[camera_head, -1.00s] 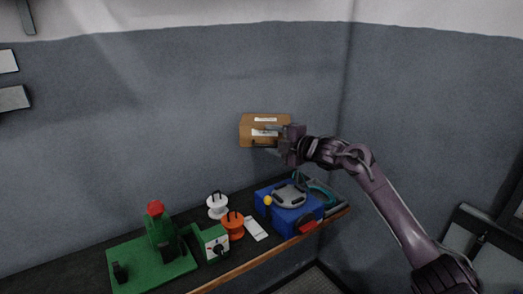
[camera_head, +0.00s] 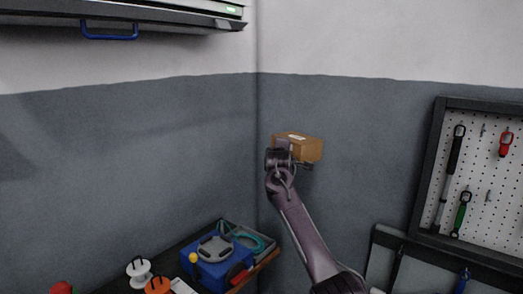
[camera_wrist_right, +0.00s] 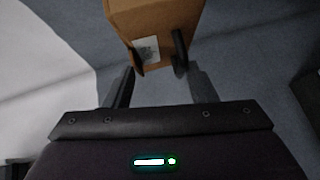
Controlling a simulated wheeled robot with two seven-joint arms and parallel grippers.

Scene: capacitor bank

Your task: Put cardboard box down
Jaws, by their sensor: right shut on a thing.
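The brown cardboard box (camera_head: 308,148) is held up in the air near the room corner, above and to the right of the workbench end. A pale label shows on its top. My right gripper (camera_head: 287,160) is shut on the box at its near left side. In the right wrist view the box (camera_wrist_right: 155,18) sits between the two dark fingers (camera_wrist_right: 160,62), with a white printed label facing the camera. My left gripper is not in view.
The workbench (camera_head: 262,262) at lower left carries a blue toolbox (camera_head: 212,268), a white spool (camera_head: 139,270) and an orange spool (camera_head: 158,286). A pegboard (camera_head: 487,180) with tools hangs at right. A cabinet with a blue handle (camera_head: 110,36) is at upper left.

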